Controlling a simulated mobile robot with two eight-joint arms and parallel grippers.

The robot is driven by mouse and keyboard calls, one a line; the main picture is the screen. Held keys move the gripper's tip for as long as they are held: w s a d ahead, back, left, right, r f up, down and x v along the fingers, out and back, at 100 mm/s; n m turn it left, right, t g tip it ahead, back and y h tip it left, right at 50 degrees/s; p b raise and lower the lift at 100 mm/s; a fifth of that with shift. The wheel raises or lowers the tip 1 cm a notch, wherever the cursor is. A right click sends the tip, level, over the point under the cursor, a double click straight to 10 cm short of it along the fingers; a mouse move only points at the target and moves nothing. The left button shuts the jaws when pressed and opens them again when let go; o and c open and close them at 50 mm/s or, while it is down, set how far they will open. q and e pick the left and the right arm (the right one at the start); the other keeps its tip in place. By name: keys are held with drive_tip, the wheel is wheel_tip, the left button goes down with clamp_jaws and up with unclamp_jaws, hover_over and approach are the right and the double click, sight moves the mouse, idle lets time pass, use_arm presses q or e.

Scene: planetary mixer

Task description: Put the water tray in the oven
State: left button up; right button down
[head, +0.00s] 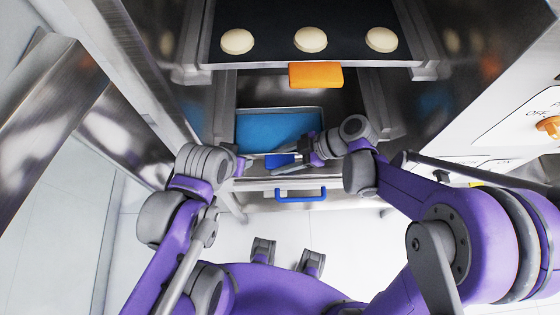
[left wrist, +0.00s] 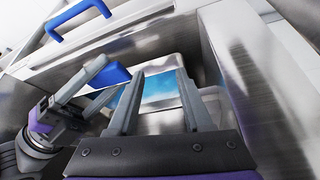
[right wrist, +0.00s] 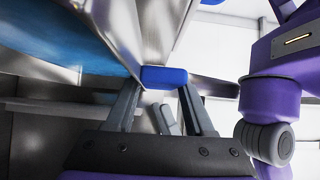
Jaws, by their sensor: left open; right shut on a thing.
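The water tray (head: 238,128) is a metal tray with blue water in it, in the lower part of the oven opening in the head view. Its blue handle (head: 280,160) faces me. My right gripper (head: 288,164) is shut on this handle, which shows between its fingertips in the right wrist view (right wrist: 164,77). My left gripper (head: 243,164) is open and empty, beside the tray's front left corner. In the left wrist view its fingers (left wrist: 158,75) point toward the tray, with the water (left wrist: 160,88) visible between them. The tray's underside contact is hidden.
Above is a dark tray (head: 350,55) with an orange handle (head: 315,75) and several pale round pieces. A second blue handle (head: 300,194) is on a metal front below. Metal walls stand left and right. The floor (head: 290,230) in front is clear.

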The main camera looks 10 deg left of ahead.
drive_tip(key=f, duration=0.1)
drive_tip(key=f+b, duration=0.2)
drive_tip(key=shift+w+a+f, duration=0.1)
drive_tip(key=shift+w+f, duration=0.2)
drive_tip(key=shift+f, duration=0.05)
drive_tip(key=shift+s+r, duration=0.1)
drive_tip(key=shift+s, duration=0.05)
drive_tip(key=shift+c, duration=1.4)
unclamp_jaws()
drive_tip(key=v, duration=0.7)
drive_tip(key=shift+d+r, duration=0.2)
